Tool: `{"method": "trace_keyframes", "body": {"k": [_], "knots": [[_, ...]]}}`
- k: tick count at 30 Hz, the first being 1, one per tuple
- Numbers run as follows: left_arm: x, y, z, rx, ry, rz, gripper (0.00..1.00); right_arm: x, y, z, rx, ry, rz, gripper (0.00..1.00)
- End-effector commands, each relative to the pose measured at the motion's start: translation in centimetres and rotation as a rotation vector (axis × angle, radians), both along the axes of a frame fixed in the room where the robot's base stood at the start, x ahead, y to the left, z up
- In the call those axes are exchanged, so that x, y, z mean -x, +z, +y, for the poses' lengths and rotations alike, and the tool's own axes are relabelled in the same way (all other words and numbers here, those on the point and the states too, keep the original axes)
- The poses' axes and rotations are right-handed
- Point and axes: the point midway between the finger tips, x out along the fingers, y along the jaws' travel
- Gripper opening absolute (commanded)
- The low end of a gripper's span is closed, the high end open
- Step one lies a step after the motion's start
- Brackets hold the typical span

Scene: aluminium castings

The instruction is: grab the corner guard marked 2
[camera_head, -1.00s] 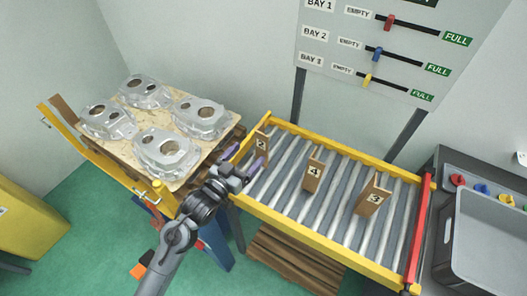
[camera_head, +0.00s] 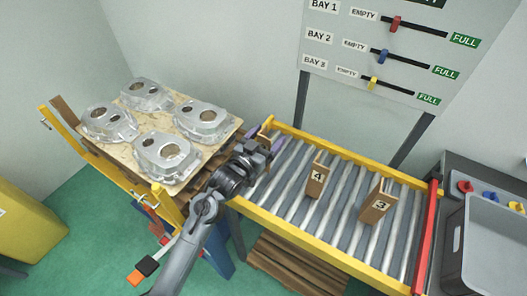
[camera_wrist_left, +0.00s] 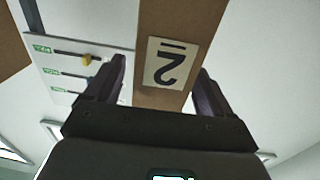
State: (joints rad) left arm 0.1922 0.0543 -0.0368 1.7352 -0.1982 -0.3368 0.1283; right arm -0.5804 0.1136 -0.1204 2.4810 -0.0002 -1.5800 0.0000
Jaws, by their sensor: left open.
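The corner guard marked 2 is brown with a pale label. In the left wrist view the guard (camera_wrist_left: 182,22) stands between the two fingers, its label upside down, with narrow gaps on both sides. My right gripper is not in view.
The guards marked 4 (camera_head: 316,182) and 3 (camera_head: 378,203) stand farther right on the yellow-framed conveyor (camera_head: 310,255). A pallet board (camera_head: 172,120) with several aluminium castings is at left. A grey bin (camera_head: 490,250) is at right. Bare rollers lie between the guards.

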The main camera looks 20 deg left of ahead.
Motion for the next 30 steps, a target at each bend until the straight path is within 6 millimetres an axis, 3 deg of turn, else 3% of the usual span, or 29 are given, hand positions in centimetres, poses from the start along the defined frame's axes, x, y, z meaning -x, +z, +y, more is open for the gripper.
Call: {"method": "trace_keyframes", "body": {"k": [4, 12, 26, 30], "knots": [[-1.25, -0.02, -0.26, -0.001, 0.0, -0.001, 0.83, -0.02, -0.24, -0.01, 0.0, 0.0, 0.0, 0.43], [-1.45, -0.02, -0.3, -0.001, 0.0, 0.0, 0.83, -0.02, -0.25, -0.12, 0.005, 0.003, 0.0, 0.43], [-1.42, -0.03, -0.29, -0.001, 0.0, 0.0, 0.14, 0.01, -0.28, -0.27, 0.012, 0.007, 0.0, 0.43], [-1.42, -0.01, -0.28, -0.001, 0.0, 0.0, 0.12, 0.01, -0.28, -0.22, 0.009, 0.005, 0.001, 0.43]]}}
